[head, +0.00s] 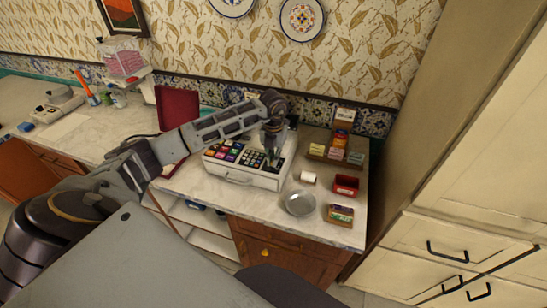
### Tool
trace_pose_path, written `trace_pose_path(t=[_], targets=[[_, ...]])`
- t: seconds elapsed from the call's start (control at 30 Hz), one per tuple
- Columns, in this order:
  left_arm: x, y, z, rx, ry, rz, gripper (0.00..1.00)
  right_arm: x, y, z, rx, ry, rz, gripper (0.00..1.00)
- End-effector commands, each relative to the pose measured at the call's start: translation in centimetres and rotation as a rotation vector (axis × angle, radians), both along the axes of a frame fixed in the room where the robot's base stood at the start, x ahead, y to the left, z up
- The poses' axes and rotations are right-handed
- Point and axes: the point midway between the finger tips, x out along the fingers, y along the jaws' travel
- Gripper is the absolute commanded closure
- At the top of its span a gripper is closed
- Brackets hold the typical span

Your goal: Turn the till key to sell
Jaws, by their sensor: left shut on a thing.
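The till (240,178) is a pale cash register with coloured and dark keys on top, standing on the marble counter against the tiled wall. My left arm reaches across from the left, and my left gripper (272,157) points down at the right part of the till's top. It is shut on the till key, which is too small and too covered by the fingers to make out. The key's turn position cannot be read. My right gripper is not in view.
Right of the till on the counter (327,232) are a paper roll (308,177), a metal dish (299,203), a red box (345,185), a card holder (341,215) and a tiered card rack (335,152). A dark red panel (177,108) stands left of the till.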

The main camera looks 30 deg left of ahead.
Motion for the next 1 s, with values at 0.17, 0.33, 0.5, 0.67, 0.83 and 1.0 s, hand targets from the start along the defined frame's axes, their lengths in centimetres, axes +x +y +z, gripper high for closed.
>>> trace_pose_path(t=[0.17,0.33,0.5,0.67,0.83,1.0], targets=[[0.0,0.0,0.0,0.0,0.0,-0.001,1.0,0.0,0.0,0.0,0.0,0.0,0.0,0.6],[0.0,0.0,0.0,0.0,-0.001,-0.019,1.0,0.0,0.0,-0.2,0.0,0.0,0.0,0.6],[0.1,0.0,0.0,0.001,-0.003,-0.07,1.0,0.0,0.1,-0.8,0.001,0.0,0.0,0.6],[0.1,-0.1,-0.1,0.0,-0.003,-0.153,1.0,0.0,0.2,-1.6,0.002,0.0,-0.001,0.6],[0.1,-0.1,-0.1,0.001,-0.004,-0.273,1.0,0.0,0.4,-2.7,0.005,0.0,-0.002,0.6],[0.1,-0.2,-0.1,0.002,-0.004,-0.411,1.0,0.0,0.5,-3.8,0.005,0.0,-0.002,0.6]])
